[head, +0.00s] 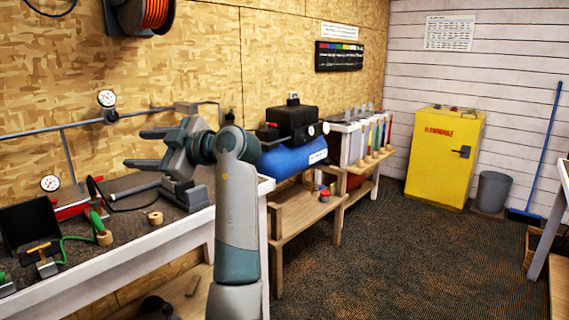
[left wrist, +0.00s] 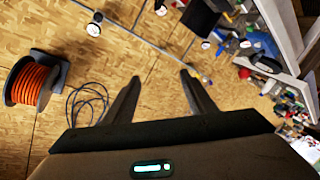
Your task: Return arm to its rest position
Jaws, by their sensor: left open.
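My left gripper (head: 143,149) is raised above the workbench, its two fingers spread and pointing left in the head view. Nothing is between the fingers. In the left wrist view the gripper (left wrist: 158,92) shows the same two dark fingers apart, with the chipboard wall beyond them. My left forearm rises upright in front of the bench's right end and hides part of it. My right gripper is in neither view.
The workbench (head: 110,262) runs along the left wall, with a red tool (head: 72,209), a wooden ring (head: 155,218) and hoses. Beyond it stand a blue compressor (head: 292,160), a yellow cabinet (head: 444,160) and a grey bin (head: 492,190). The floor (head: 410,265) at centre right is clear.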

